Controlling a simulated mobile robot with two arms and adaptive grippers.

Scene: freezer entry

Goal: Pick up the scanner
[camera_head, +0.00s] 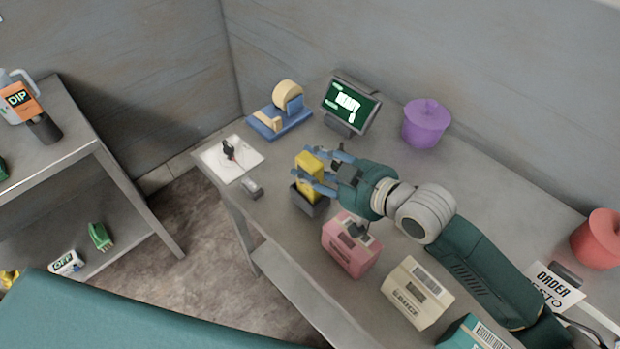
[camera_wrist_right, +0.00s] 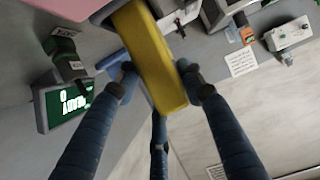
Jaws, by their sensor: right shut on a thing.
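The yellow scanner (camera_head: 307,181) stands upright in a dark grey holder (camera_head: 312,206) on the metal table. It fills the upper middle of the right wrist view (camera_wrist_right: 150,60), with its lower end at the holder. My right gripper (camera_head: 318,177) is shut on the scanner, with blue fingers on both sides of it; the fingers also show in the right wrist view (camera_wrist_right: 158,85). I cannot tell whether the scanner is still seated in the holder or slightly raised. My left gripper is not in view.
A pink box (camera_head: 348,250) and a cream box (camera_head: 416,292) stand in front of my right arm. A screen (camera_head: 350,103), a tape dispenser (camera_head: 283,112) and a purple pot (camera_head: 426,123) stand behind. A white sheet (camera_head: 245,165) lies at the table's left end.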

